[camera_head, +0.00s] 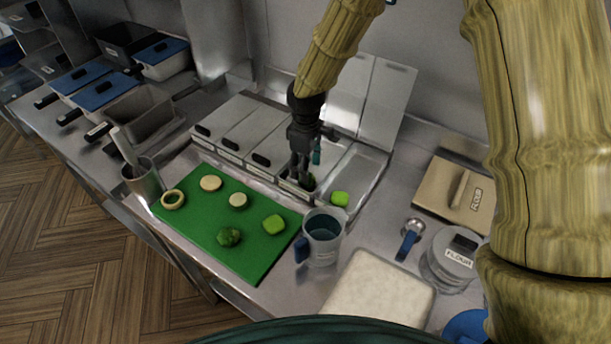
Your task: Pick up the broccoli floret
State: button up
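A dark green, bumpy piece that looks like a broccoli floret (229,237) lies on the front part of the green cutting board (256,262). My gripper (303,180) points down at the row of lidded bins behind the board, well apart from that piece. Another dark green piece (311,182) shows right beside my fingertips, partly hidden by them; I cannot tell whether it is also broccoli or whether the fingers touch it. The fingers are small and dark here, so their opening is unclear.
On the board lie two pale round slices (210,183), a ring (173,199) and a bright green piece (273,224). Another bright green piece (340,198) sits right of my gripper. A blue-handled jug (323,240) stands at the board's right edge; a utensil pot (143,182) stands left.

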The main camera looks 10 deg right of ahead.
jog(key=shift+s+f+p, duration=0.55)
jog(key=shift+s+f, duration=0.15)
jog(key=shift+s, duration=0.2)
jog(key=shift+f, duration=0.3)
jog(key=shift+w+f, duration=0.45)
jog(key=shift+f, duration=0.15)
jog(key=shift+s+r, duration=0.3)
jog(key=shift+c, duration=2.6)
